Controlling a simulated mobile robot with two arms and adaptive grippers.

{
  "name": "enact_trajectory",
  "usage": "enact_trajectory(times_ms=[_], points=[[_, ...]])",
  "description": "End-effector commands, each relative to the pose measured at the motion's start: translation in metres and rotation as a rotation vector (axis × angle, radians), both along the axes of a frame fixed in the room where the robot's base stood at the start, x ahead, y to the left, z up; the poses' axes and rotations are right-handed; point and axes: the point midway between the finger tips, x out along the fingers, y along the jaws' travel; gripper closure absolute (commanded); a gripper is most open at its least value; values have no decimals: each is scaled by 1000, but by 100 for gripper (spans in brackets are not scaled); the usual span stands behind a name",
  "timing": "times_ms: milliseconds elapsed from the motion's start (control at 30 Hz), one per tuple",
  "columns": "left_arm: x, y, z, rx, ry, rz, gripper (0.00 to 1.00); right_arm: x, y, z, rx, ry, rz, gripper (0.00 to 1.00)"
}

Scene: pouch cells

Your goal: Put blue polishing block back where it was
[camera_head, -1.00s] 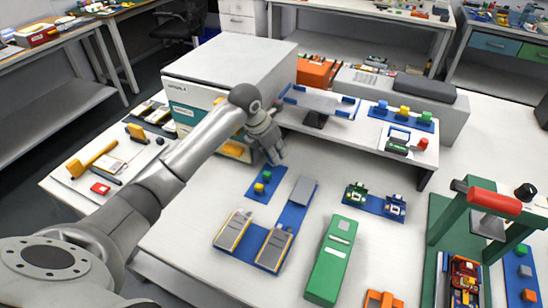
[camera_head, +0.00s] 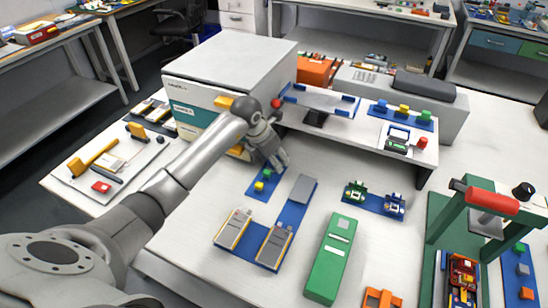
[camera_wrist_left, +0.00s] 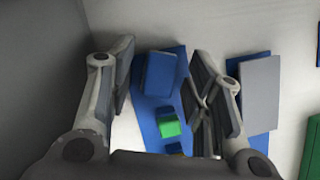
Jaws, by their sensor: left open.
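The blue polishing block (camera_wrist_left: 160,74) stands on the blue mat (camera_wrist_left: 146,112) in the left wrist view, slightly turned. My left gripper (camera_wrist_left: 163,72) is open, with one finger on each side of the block; I cannot tell whether either touches it. A green block (camera_wrist_left: 168,127) sits on the same mat, nearer the wrist. In the head view my left gripper (camera_head: 278,160) is low at the mat's far end and hides the blue block. The green block (camera_head: 266,173) and a yellow block (camera_head: 259,186) show there. My right gripper is not in view.
A large white cabinet (camera_head: 235,62) stands behind my left arm. A raised white shelf (camera_head: 350,128) is to the right of the gripper. A blue tray with grey pouch cells (camera_head: 297,205) lies close by, and a green box (camera_head: 335,260) lies further right.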

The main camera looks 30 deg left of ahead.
Motion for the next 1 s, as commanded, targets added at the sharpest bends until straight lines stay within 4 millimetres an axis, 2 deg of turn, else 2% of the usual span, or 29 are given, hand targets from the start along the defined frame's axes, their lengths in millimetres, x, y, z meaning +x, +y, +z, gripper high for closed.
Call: enact_trajectory(times_ms=[167, 233, 500, 700, 1000], points=[[-1, 1, 8, 0, -2, 0, 54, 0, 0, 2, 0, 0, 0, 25], [-4, 3, 18, 1, -5, -1, 54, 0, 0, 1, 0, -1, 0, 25], [-26, 10, 72, 2, -5, -1, 54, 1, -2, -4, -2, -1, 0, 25], [-38, 14, 102, 1, -4, 0, 54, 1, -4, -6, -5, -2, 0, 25], [-44, 15, 115, 0, 0, 0, 54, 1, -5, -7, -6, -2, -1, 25]])
